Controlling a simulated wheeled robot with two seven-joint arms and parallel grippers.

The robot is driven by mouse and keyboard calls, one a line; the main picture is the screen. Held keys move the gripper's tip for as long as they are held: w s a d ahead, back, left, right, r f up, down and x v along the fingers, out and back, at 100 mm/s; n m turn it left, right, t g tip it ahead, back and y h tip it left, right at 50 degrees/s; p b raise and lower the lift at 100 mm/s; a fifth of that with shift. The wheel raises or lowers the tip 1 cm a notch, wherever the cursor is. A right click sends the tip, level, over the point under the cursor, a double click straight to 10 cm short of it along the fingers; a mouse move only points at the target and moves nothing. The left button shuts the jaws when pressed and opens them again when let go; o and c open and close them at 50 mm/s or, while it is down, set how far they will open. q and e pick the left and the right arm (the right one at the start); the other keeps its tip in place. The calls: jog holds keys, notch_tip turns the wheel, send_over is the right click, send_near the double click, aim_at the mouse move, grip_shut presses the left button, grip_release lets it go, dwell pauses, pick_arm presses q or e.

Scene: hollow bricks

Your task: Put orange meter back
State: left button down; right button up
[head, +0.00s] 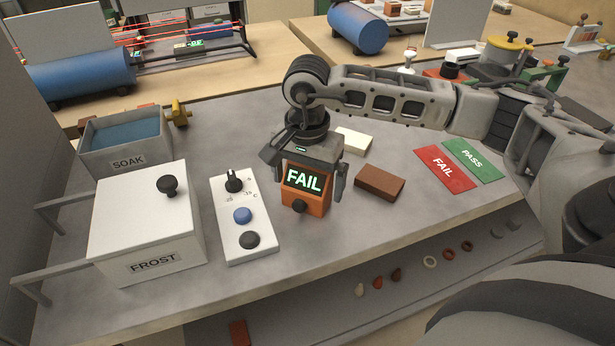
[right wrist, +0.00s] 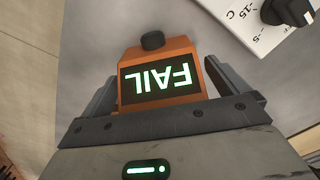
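The orange meter (head: 303,205) is upright at the middle of the grey bench, with a lit FAIL screen and a dark knob low on its front. My right gripper (head: 312,178) points down over it, with one finger on each side. In the right wrist view the orange meter (right wrist: 160,52) sits between the fingers of my right gripper (right wrist: 162,75). A narrow gap shows by the right finger, so the gripper looks open around it. Whether the meter's base touches the bench is hard to tell. My left gripper is out of view.
A white FROST box (head: 150,215), a SOAK basin (head: 125,145) and a white control panel (head: 243,222) stand left of the meter. A brown brick (head: 380,183) and a pale brick (head: 353,141) lie close right. Red FAIL (head: 445,170) and green PASS (head: 474,160) mats lie farther right.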

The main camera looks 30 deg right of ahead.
jog(key=shift+r, duration=0.1)
jog(key=shift+r+p, duration=0.25)
jog(key=shift+p, duration=0.1)
jog(key=shift+r+b, duration=0.3)
jog(key=shift+r, duration=0.05)
notch_tip(320, 180, up, 11)
jog(key=shift+b, duration=0.6)
